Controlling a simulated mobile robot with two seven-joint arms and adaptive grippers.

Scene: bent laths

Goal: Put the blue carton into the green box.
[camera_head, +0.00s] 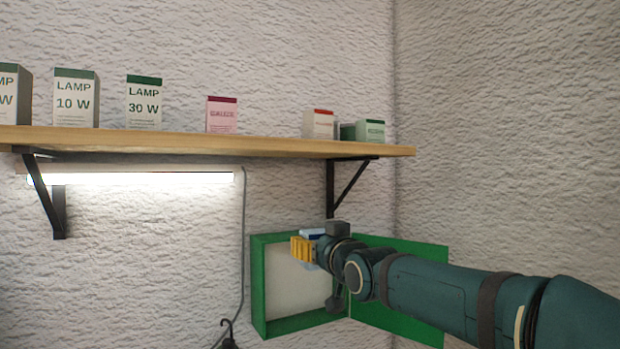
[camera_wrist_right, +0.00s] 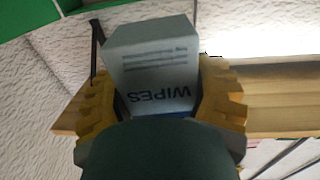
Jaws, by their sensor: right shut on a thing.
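The blue carton (camera_head: 312,233) shows as a small blue and white top behind the yellow fingers of my right gripper (camera_head: 304,250). In the right wrist view the carton (camera_wrist_right: 152,62) is pale blue-grey, with the word WIPES upside down and a blue strip beside the palm. My right gripper is shut on it, one finger on each side. The green box (camera_head: 258,290) is fixed to the wall, open at the front, with a pale back. Its green door (camera_head: 405,255) stands open to the right. The gripper and carton are in front of the opening; whether the carton is inside cannot be told. My left gripper is out of view.
A wooden shelf (camera_head: 200,142) on black brackets runs above the box and carries several cartons, including a LAMP 30 W carton (camera_head: 144,104) and a pink one (camera_head: 221,115). A lit tube lamp (camera_head: 135,177) hangs below it. A grey cable (camera_head: 242,240) hangs left of the box.

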